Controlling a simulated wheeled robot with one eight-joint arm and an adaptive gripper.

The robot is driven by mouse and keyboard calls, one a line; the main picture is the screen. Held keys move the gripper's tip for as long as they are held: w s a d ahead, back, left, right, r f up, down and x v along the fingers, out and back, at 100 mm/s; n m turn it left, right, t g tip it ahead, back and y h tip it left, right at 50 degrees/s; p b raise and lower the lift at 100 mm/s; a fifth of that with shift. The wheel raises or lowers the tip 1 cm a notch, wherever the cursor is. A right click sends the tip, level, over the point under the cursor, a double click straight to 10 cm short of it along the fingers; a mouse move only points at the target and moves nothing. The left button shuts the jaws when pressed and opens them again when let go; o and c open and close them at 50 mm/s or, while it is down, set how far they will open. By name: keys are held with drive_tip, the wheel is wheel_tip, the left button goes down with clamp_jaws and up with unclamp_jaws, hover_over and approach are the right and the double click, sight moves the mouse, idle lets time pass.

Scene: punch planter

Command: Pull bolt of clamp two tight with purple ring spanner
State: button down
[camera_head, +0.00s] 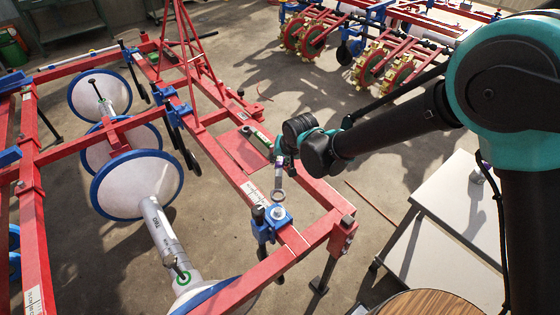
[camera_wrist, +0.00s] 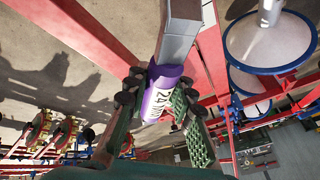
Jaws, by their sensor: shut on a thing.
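My gripper (camera_head: 284,158) is shut on the ring spanner (camera_head: 279,178). In the wrist view the spanner's purple sleeve (camera_wrist: 161,92), marked 24 and partly hidden, sits between the green finger pads of my gripper (camera_wrist: 160,100). Its grey shaft (camera_wrist: 182,35) runs out of the top of that view. In the head view the ring end points down the picture, close to a blue clamp (camera_head: 265,232) with a bolt (camera_head: 278,212) on the red beam. I cannot tell whether the ring touches the bolt. More blue clamps (camera_head: 175,110) sit farther along the frame; no clamp number is readable.
The red frame (camera_head: 225,165) carries white discs with blue rims (camera_head: 137,190) at left. A white table (camera_head: 450,215) and a round wooden top (camera_head: 430,303) stand at right. Yellow-and-red wheels (camera_head: 370,65) are at the back. Bare floor lies beside the frame.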

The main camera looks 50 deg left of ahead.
sight(279, 169)
drive_tip(key=shift+s+f, duration=0.1)
idle(0.3)
drive_tip(key=shift+f, duration=4.55)
drive_tip(key=w+d+m+t+h, duration=0.3)
drive_tip(key=w+d+m+t, duration=0.1)
drive_tip(key=d+m, duration=0.6)
drive_tip(key=shift+m, duration=0.5)
drive_tip(key=shift+a, duration=0.1)
drive_tip(key=shift+r, duration=0.2)
